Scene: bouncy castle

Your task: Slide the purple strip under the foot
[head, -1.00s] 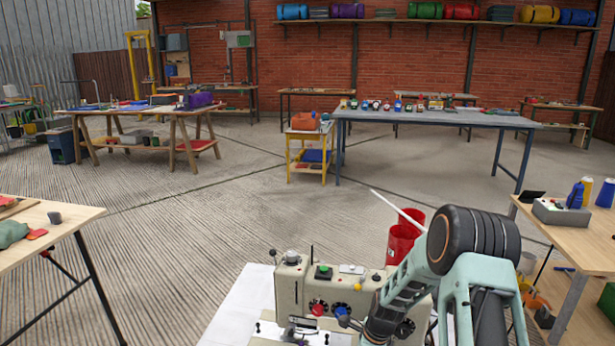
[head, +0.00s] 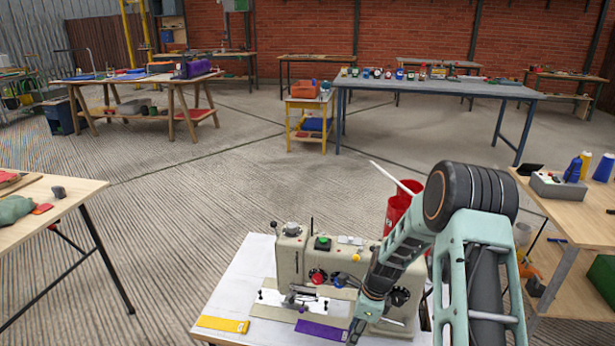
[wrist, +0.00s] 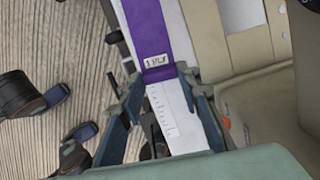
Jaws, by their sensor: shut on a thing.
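The purple strip (head: 322,332) lies flat on the white table top in front of the sewing machine (head: 343,270). In the wrist view the purple strip (wrist: 160,35) runs up from between my fingers, with a small white label near its end. My gripper (wrist: 160,84) is shut on this labelled end, one finger at each long edge. In the head view my gripper (head: 356,330) is at the strip's right end, its fingertips partly hidden. The foot (head: 298,292) is on the machine's left side, small and hard to make out. The strip's left end is in front of it, apart.
A yellow strip (head: 222,324) lies at the table's (head: 232,290) front left. The machine body, with knobs and buttons, stands close behind my gripper. Red buckets (head: 398,210) stand beyond it. A side table (head: 580,205) is at the right.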

